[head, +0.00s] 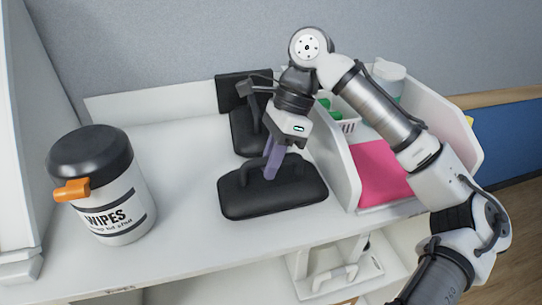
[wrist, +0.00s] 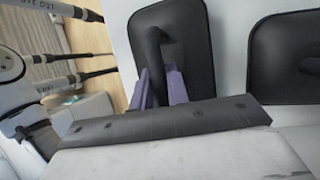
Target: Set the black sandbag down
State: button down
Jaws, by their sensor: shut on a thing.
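The black sandbag (head: 290,197) is a flat black pad with a loop handle and appears to rest flat on the white counter (head: 178,160). My gripper (head: 271,170) reaches down to it from above, its purple fingers shut on the handle. In the wrist view the sandbag (wrist: 190,30) is at the top middle, and the purple fingers sit on either side of its handle (wrist: 155,52). Whether a small gap lies under the bag cannot be told.
Another black sandbag (head: 246,132) lies behind, near a black upright panel (head: 231,92). A wipes tub (head: 105,190) stands at the left. A white divider (head: 337,160) and a pink sheet (head: 384,172) are at the right. Counter between tub and bag is clear.

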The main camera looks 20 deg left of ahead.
jog(key=c, duration=1.8)
grip_release()
jog(key=shift+f, duration=0.15)
jog(key=o, duration=0.4)
jog(key=shift+o, duration=0.2)
jog(key=shift+r, duration=0.2)
jog(key=v, duration=1.2)
